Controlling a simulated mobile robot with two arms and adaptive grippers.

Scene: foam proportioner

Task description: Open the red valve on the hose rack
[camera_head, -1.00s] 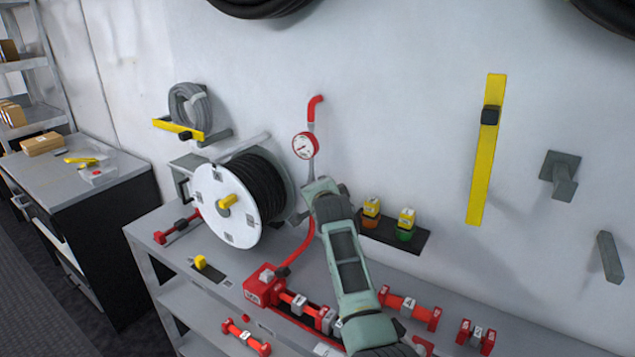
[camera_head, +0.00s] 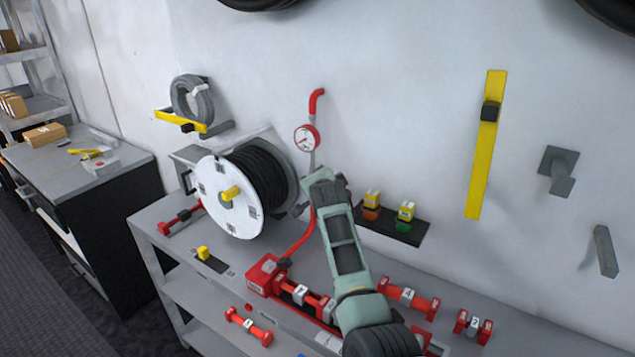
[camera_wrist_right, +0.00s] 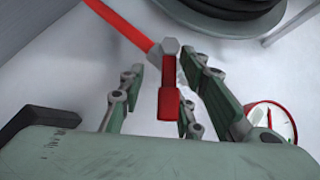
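The red valve handle (camera_wrist_right: 169,102) shows in the right wrist view as a short red lever on a grey hexagonal fitting (camera_wrist_right: 170,47), with a red hose (camera_wrist_right: 122,25) running to it. My right gripper (camera_wrist_right: 166,78) is open, with fingers on both sides of the lever; gaps show between them and the lever. In the head view my right gripper (camera_head: 322,188) is at the pipe below the pressure gauge (camera_head: 306,138), and it hides the valve there. My left gripper is not in view.
The white-faced hose reel (camera_head: 226,196) stands just left of my right gripper on the grey bench (camera_head: 160,212). A small black shelf (camera_head: 392,226) with two bottles is close on the right. Red fittings (camera_head: 408,298) lie on the bench under my forearm.

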